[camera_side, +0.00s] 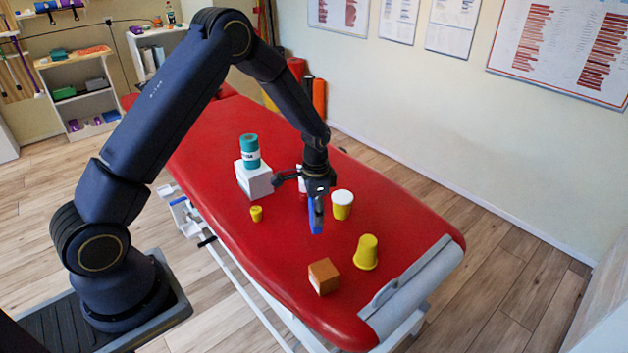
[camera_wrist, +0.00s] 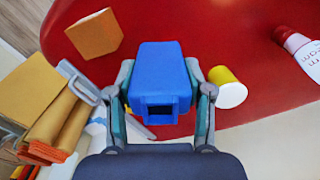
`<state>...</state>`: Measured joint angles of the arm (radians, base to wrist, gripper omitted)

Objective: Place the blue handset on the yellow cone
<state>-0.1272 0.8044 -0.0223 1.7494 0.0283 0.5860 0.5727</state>
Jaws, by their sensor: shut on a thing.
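The blue handset (camera_side: 316,216) hangs upright below my gripper (camera_side: 317,194), above the red couch. In the wrist view, the handset (camera_wrist: 160,72) sits between the two fingers of my gripper (camera_wrist: 160,88), which is shut on it. The yellow cone (camera_side: 366,253) stands on the couch, wide end down, to the right of and nearer the camera than the handset. The handset is apart from it. In the wrist view I cannot make out the cone; the handset may hide it.
A yellow cup with a white top (camera_side: 342,204) stands close to my gripper. An orange-brown box (camera_side: 323,277) lies in front. A white box (camera_side: 254,180) carries a teal can (camera_side: 249,150).

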